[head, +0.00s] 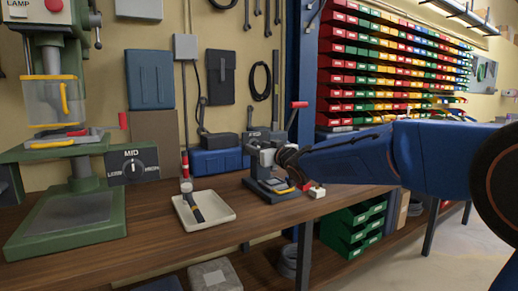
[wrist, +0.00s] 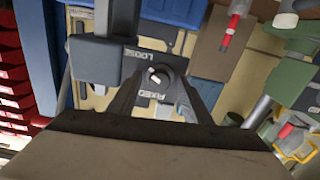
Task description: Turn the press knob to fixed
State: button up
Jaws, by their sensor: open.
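The small press (head: 268,178) stands on the wooden bench, partly hidden behind my gripper (head: 290,157). In the wrist view its dark panel (wrist: 133,70) reads LOOSE towards the top and FIXED towards the bottom. The press knob (wrist: 158,75) is a small dark dial with a pale mark, between these two words. Which word the mark points to is hard to tell. My gripper (wrist: 157,95) is open, with one finger on each side of the knob. Whether the fingers touch the knob cannot be told.
A green drill press (head: 75,190) with a MID dial (head: 132,167) stands at the left. A white tray (head: 225,212) holding a dark tool lies left of the small press. A red-tipped lever (head: 298,105) rises close behind my gripper.

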jog(key=c, duration=1.1)
jog(key=shift+o, duration=0.2)
jog(key=shift+n, duration=0.3)
jog(key=n, duration=0.4)
jog(key=shift+n, duration=0.3)
jog(key=n, duration=1.8)
jog(key=shift+n, duration=0.3)
jog(key=shift+f, duration=0.1)
